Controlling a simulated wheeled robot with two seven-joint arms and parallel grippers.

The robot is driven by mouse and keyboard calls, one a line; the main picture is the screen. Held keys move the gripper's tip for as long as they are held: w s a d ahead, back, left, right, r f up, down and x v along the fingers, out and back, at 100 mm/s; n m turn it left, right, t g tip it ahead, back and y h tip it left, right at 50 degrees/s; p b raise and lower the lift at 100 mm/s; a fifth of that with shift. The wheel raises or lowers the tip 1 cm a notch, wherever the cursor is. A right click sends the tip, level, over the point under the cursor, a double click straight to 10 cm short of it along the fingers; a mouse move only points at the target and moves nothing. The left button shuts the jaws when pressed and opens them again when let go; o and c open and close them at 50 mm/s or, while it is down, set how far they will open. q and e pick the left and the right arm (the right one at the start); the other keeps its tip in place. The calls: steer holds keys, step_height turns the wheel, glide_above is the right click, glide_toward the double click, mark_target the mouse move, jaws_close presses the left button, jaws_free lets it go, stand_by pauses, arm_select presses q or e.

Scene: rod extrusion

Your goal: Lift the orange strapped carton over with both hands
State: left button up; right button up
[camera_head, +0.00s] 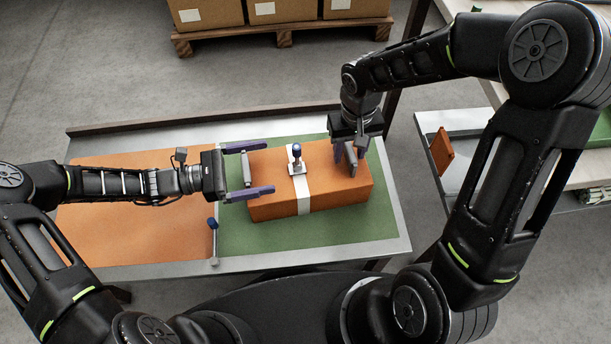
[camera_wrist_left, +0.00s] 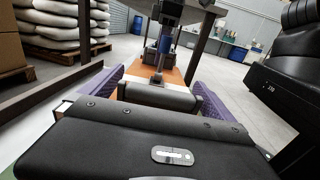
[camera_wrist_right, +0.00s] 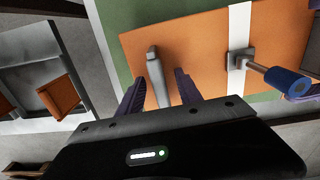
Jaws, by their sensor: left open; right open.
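The orange strapped carton (camera_head: 325,190) lies on the green mat (camera_head: 245,234) with a white strap (camera_head: 301,189) around its middle. A blue-topped post (camera_head: 296,155) stands on the strap. My left gripper (camera_head: 249,170) is open at the carton's left end, its purple fingers either side of a grey bar (camera_wrist_left: 158,96) there. My right gripper (camera_head: 348,158) points down over the right end, open. In the right wrist view its fingers flank another grey bar (camera_wrist_right: 154,72) on the carton top. Whether any finger touches is unclear.
An orange mat (camera_head: 130,227) covers the table's left half, empty apart from my left arm above it. Another blue-topped post (camera_head: 213,235) stands by the mats' border. A dark rail (camera_head: 190,121) runs along the far edge. A pallet (camera_head: 280,35) with boxes is behind; a side table stands right.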

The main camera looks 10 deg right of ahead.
arm_select(q)
steer(key=c, duration=0.9)
arm_select(e)
jaws_close()
arm_select(q)
steer(key=c, duration=1)
